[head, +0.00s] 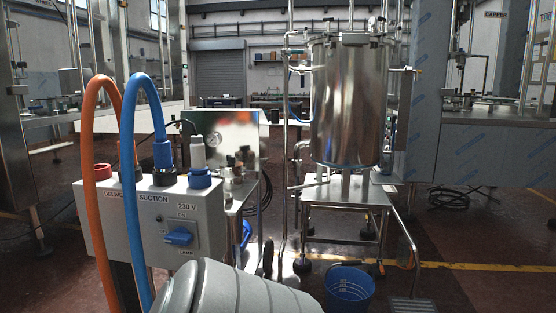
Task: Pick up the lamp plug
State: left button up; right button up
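A grey control box (110,215) stands at the left, marked DELIVERY, SUCTION and 230 V. A pale grey plug (198,152) with a black cable at its top stands upright on the box, behind the blue socket cap (199,179). It may be the lamp plug, but no label on it is readable. Neither of my grippers is in view.
An orange hose (91,150) and a blue hose (143,85) arch up from the box's top, left of the plug. A steel tank (349,105) stands on a frame to the right. A blue bucket (348,291) is on the floor.

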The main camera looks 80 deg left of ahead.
aim_at(199, 168)
jog(key=u, duration=1.9)
